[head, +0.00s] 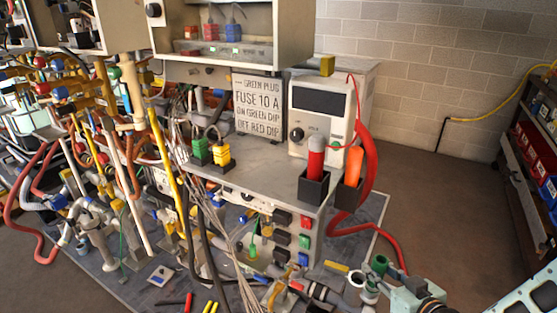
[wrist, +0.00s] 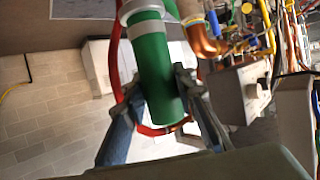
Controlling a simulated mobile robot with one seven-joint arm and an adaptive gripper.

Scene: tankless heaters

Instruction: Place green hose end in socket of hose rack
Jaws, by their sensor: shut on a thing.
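The green hose end (wrist: 150,55) is a green cylinder with a white band and a grey collar, between my gripper's fingers (wrist: 160,84) in the wrist view. My gripper is shut on it. In the head view, the green hose end (head: 380,262) shows small at the lower right, beside my gripper (head: 388,277), which is partly cut off by the bottom edge. Two black square sockets, which look like the hose rack (head: 313,190), stand at the bench's right corner. One holds a red hose end (head: 316,158), the other an orange one (head: 354,166). No empty socket is clearly visible.
A white instrument box (head: 320,85) stands behind the sockets. A thick red hose (head: 362,190) loops down beside them. Dense pipes and cables fill the left. Shelves with bins (head: 535,140) stand at the right. Brown floor (head: 450,190) between bench and shelves is clear.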

